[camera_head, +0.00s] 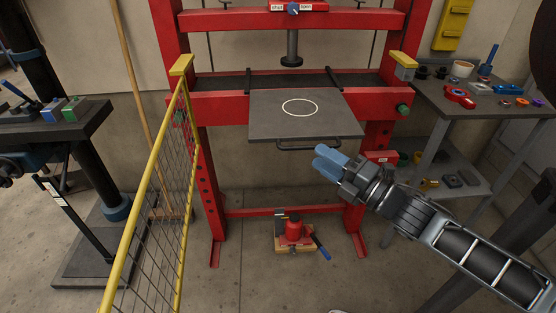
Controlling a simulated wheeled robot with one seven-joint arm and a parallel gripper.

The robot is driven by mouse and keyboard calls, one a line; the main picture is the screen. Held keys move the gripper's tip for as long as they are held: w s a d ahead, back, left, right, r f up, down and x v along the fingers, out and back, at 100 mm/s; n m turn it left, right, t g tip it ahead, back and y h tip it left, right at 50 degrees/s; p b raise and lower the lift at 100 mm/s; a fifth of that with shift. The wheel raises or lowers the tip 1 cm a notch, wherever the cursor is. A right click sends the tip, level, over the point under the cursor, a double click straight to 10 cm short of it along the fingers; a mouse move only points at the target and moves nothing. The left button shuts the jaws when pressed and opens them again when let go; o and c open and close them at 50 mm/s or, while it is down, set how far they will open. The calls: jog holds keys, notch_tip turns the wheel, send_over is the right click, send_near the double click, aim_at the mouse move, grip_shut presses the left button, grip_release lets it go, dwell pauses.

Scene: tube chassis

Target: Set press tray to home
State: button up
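The press tray (268,122) is a grey plate with a white circle on it. It juts out toward me from the bed of the red press (290,105), along two dark rails. A dark bar handle (308,145) runs along its front edge. The ram (292,50) hangs above and behind the tray. My gripper (328,160), with blue fingers, is just in front of the handle at its right part. The fingers overlap in this view, so I cannot tell how far apart they are or whether they touch the handle.
A yellow mesh guard (158,185) stands at the left of the press. A workbench (450,105) with tools and parts is at the right. A red jack (294,229) sits on the floor under the press. A dark machine table (50,125) stands at the far left.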

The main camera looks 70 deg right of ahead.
aim_at(306, 148)
jog(key=p+x, duration=0.1)
jog(key=x, duration=0.5)
jog(key=shift+w+r, duration=0.1)
jog(key=shift+w, duration=0.3)
jog(key=shift+w+d, duration=0.25)
jog(key=shift+w, duration=0.15)
jog(key=c, duration=0.6)
jog(key=shift+r, duration=0.1)
grip_shut()
